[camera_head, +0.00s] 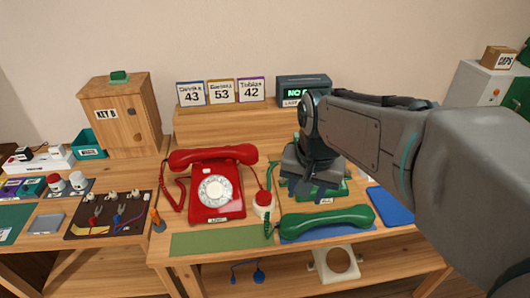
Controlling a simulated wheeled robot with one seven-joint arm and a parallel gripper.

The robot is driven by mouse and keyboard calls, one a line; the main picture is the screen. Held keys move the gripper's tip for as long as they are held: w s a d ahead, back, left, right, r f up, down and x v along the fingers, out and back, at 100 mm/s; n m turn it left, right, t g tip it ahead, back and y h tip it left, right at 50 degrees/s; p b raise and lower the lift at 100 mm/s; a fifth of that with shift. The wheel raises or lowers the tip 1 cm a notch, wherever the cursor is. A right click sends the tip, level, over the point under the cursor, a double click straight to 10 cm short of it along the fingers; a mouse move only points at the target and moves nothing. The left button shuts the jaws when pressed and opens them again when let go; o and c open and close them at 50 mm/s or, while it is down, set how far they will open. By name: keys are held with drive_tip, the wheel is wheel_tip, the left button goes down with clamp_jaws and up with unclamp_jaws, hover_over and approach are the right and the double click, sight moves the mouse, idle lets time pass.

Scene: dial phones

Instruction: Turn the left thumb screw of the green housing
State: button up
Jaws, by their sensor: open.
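The green housing (335,188) stands on the right half of the table and is largely hidden behind my arm and gripper. Only parts of its green base and edges show. Its thumb screws cannot be made out. My gripper (306,190) points down over the housing's left part. It is open, and nothing shows between its fingers. I cannot tell whether it touches the housing. A green handset (328,219) lies on the table in front of the housing, on a blue mat (290,234).
A red dial phone (215,187) and a red-and-white knob-like object (263,202) stand left of the housing. Number cards (220,93) and a dark display box (302,90) stand on the rear shelf. A green mat (205,244) lies bare at the front. A wooden cabinet (122,115) stands left.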

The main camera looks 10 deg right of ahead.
drive_tip(key=w+m+b, duration=0.3)
drive_tip(key=w+m, duration=0.4)
drive_tip(key=w, duration=0.3)
drive_tip(key=m+g+b, duration=0.2)
drive_tip(key=m+b, duration=0.1)
drive_tip(key=m, duration=0.6)
hover_over(283, 180)
wheel_tip(283, 180, down, 3)
drive_tip(key=f+b, duration=0.1)
drive_tip(key=f, duration=0.3)
drive_tip(key=f+b, duration=0.1)
drive_tip(key=f, duration=0.3)
drive_tip(key=w+f+b, duration=0.1)
drive_tip(key=f, duration=0.3)
drive_tip(key=shift+d+f, duration=0.1)
drive_tip(key=shift+f, duration=0.1)
clamp_jaws()
